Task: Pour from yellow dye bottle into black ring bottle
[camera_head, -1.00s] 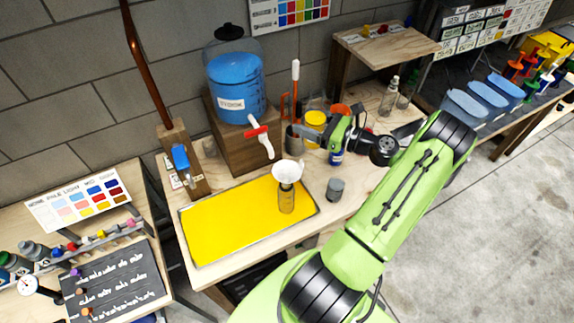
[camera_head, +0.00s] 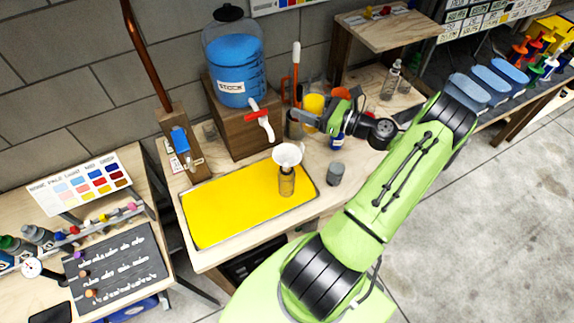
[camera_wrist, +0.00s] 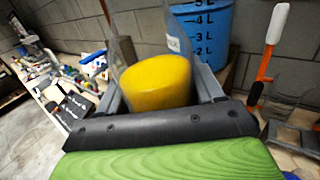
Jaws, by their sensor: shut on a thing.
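My gripper (camera_head: 308,121) is shut on a clear bottle with yellow liquid, the yellow dye bottle (camera_head: 314,104), above the bench behind the tray. In the wrist view the same bottle (camera_wrist: 155,85) stands between the two fingers, about upright, its top out of frame. A clear bottle (camera_head: 286,184) with a white funnel (camera_head: 287,155) in its mouth stands on the yellow tray (camera_head: 235,205), in front and left of my gripper. It seems to be the black ring bottle; I cannot make out a ring.
A blue water tank (camera_head: 234,62) with a red-and-white tap (camera_head: 262,122) stands on a wooden block (camera_head: 238,130) behind the tray. The tray's left part is clear.

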